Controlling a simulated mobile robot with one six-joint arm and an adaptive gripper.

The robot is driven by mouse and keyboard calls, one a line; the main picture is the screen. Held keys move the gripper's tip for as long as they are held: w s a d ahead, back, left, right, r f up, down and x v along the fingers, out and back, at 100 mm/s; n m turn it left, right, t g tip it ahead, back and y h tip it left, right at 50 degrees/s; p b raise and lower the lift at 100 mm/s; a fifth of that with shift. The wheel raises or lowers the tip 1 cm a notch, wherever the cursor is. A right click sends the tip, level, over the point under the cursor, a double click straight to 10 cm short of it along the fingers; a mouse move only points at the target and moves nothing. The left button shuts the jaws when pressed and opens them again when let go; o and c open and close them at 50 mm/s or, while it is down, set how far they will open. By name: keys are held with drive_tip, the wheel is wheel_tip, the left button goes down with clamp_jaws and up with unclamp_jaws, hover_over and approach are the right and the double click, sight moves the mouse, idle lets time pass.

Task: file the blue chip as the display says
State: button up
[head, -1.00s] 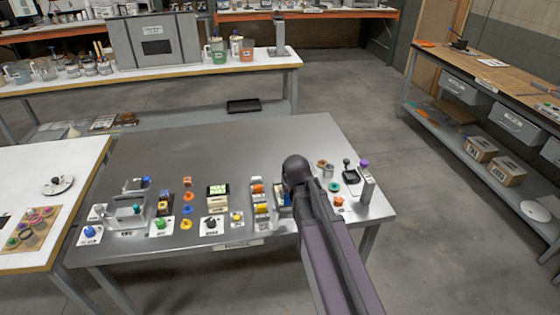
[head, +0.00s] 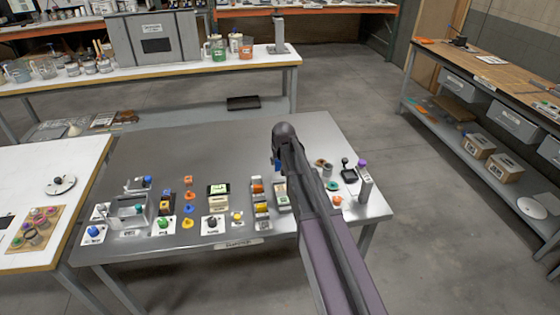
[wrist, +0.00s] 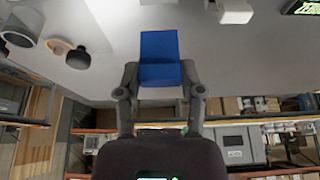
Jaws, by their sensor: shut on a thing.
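The blue chip (wrist: 160,55) is a small flat block held between the two fingertips of my gripper (wrist: 159,84) in the wrist view. In the head view my gripper (head: 281,158) is above the right half of the metal table, and a little of the blue chip (head: 276,165) shows at its left side. The display (head: 218,189) is a small dark box with a lit green screen near the table's middle front. Its text is too small to read. A narrow rack (head: 261,208) with orange and yellow pieces stands left of a pale tray (head: 282,197).
Knobs and coloured pieces stand along the front of the metal table (head: 240,150); its back half is clear. A white-topped bench (head: 75,165) adjoins on the left.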

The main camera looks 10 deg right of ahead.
drive_tip(key=shift+f, duration=0.15)
drive_tip(key=b, duration=0.5)
hover_over(279, 181)
drive_tip(key=s, duration=0.1)
drive_tip(key=shift+s+f, duration=0.15)
drive_tip(key=shift+f, duration=2.4)
drive_tip(key=shift+f+b, duration=1.35)
drive_tip(key=shift+b, duration=0.2)
idle(0.3)
idle(0.3)
drive_tip(key=o, duration=1)
drive_tip(key=shift+o, duration=0.7)
drive_tip(key=shift+r, duration=0.1)
